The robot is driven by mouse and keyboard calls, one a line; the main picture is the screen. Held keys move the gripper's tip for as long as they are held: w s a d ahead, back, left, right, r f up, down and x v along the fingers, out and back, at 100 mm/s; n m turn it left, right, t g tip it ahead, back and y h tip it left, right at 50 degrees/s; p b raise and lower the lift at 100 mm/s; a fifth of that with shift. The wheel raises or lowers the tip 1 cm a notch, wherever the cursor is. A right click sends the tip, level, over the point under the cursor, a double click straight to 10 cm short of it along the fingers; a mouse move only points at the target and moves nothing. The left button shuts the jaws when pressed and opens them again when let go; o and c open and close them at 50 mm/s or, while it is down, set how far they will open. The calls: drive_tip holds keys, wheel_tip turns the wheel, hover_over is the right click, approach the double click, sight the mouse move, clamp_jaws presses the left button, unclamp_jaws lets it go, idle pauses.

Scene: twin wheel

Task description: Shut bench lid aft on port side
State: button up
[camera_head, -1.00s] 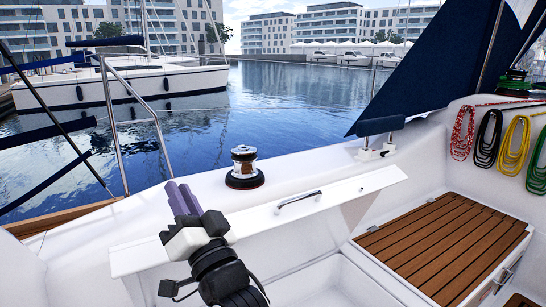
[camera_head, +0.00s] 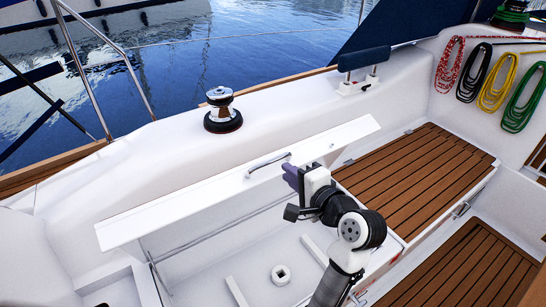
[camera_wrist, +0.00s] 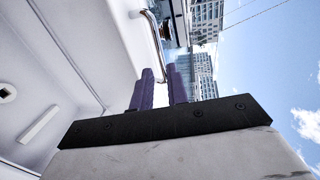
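The bench lid (camera_head: 215,198) is a long white panel standing raised and tilted over the open locker in the head view. Its metal handle (camera_head: 268,163) sits near the middle of its upper edge. In the wrist view the handle (camera_wrist: 154,46) shows beyond my fingertips. My gripper (camera_head: 287,172) has purple fingers, close to the handle's right end in the head view.
The white locker floor (camera_head: 225,260) below the lid is open, with a round fitting (camera_head: 281,274). A winch (camera_head: 222,112) stands on the coaming behind. Teak slatted seat (camera_head: 425,170) lies to the right, under coiled ropes (camera_head: 493,84). A metal rail (camera_head: 100,55) rises at left.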

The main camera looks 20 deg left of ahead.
sight(273, 159)
drive_tip(key=p+x, duration=0.1)
drive_tip(key=x, duration=0.7)
drive_tip(key=shift+c, duration=0.2)
clamp_jaws()
